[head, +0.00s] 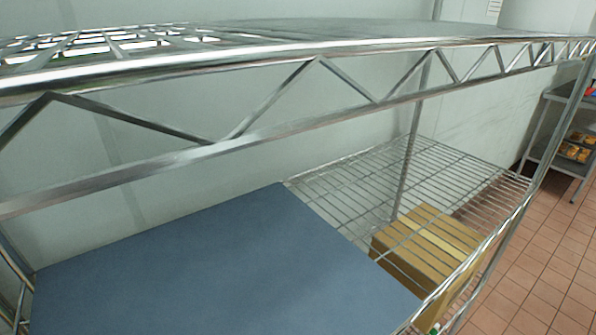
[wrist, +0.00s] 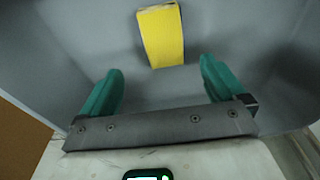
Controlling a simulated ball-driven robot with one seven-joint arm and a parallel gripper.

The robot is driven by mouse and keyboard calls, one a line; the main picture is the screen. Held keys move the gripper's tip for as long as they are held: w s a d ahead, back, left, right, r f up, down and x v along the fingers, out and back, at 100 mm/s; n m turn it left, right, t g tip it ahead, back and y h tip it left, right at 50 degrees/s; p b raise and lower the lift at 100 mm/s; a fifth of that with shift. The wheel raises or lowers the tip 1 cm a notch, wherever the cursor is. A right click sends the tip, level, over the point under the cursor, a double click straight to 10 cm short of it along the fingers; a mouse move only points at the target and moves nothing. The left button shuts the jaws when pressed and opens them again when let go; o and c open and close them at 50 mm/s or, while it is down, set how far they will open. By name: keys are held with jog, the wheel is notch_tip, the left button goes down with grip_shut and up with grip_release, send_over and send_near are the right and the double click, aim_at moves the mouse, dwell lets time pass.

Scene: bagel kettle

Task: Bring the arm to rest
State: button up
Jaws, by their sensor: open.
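My gripper (wrist: 161,82) shows in the wrist view with its two green fingers spread wide apart. Nothing is between the fingers. I cannot tell what this grey thing is. Neither my gripper nor my arm shows in the head view.
A metal wire rack (head: 270,140) fills the head view. A blue-grey panel (head: 215,265) covers part of its lower level. A cardboard box (head: 425,245) shows through the wires at right. Another shelf (head: 555,135) with packages stands far right. Tiled floor (head: 545,265) is open there.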

jog(key=s+d+r+m+t, duration=0.1)
jog(key=s+d+r+m, duration=0.2)
jog(key=d, duration=0.4)
jog(key=s+d+r+m+t, duration=0.2)
jog(key=d+r, duration=0.3)
jog(key=d, duration=0.3)
jog(key=s+d+r+m+t, duration=0.1)
jog(key=s+d+r+m, duration=0.15)
jog(key=d, duration=0.45)
jog(key=s+d+f+g+h, duration=0.1)
jog(key=s+f+g, duration=0.3)
jog(key=s, duration=0.7)
jog(key=shift+d+f, duration=0.35)
jog(key=shift+f, duration=0.2)
